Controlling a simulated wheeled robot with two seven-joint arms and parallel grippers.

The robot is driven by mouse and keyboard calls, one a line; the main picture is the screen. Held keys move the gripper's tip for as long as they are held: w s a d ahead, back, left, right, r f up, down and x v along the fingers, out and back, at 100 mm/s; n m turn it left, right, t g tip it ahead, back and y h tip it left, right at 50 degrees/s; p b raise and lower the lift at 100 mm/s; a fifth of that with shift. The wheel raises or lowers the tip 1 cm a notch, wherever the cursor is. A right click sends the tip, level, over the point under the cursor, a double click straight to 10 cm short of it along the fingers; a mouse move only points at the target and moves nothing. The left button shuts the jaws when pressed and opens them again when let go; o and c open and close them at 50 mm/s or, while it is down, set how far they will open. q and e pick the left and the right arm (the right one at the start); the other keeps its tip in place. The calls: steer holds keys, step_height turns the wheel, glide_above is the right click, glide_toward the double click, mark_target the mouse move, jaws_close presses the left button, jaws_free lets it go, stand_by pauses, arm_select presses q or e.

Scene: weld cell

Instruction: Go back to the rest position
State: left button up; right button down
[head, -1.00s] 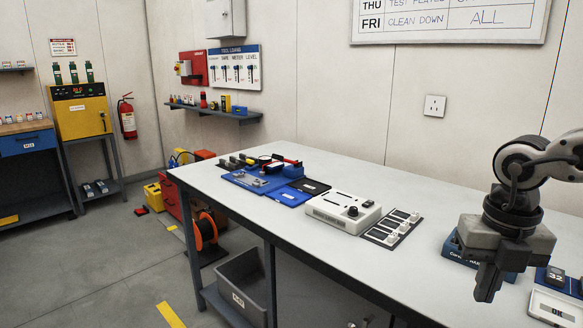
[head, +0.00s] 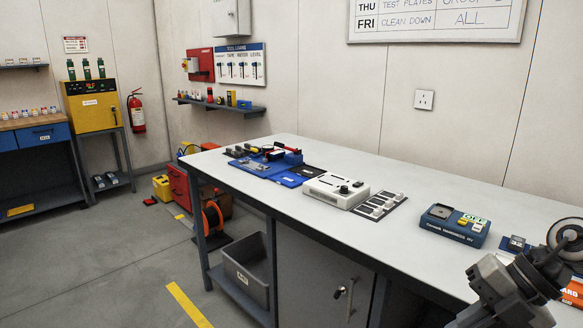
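My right gripper (head: 478,318) shows at the lower right corner, tilted, in front of the table's near edge. Its fingertips are cut off or hidden at the frame's bottom, so I cannot tell whether it is open or shut. My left gripper is not in view. The white workbench (head: 345,162) runs from the middle to the right. A blue hardness tester (head: 455,227) with a lit green display stands on it, left of and beyond my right arm, apart from it.
On the bench are a white device (head: 336,190), a dark mat with small blocks (head: 378,207), and blue trays (head: 268,164). An orange box (head: 573,293) is partly behind my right arm. A grey bin (head: 246,277) is on the shelf below.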

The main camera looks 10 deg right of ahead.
steer(key=s+a+f+m+t+h, duration=0.1)
steer(key=a+f+m+t, duration=0.1)
steer(key=f+m+t, duration=0.6)
steer(key=s+a+f+m+t+h, duration=0.15)
steer(key=f+m+t, duration=0.35)
steer(key=m, duration=0.6)
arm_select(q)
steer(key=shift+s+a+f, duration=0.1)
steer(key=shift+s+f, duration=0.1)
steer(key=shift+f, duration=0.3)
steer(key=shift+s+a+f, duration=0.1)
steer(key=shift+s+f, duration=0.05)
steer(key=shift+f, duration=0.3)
arm_select(e)
steer(key=s+a+f+m+g+h, duration=0.1)
steer(key=s+a+f+m+g, duration=0.3)
steer(key=a, duration=0.8)
step_height(320, 180, down, 4)
steer(key=s+m, duration=0.2)
steer(key=m, duration=0.1)
steer(key=shift+a+f+m+g, duration=0.2)
steer(key=shift+f+m+g, duration=0.05)
steer(key=shift+m+g, duration=0.05)
steer(key=shift+s, duration=0.1)
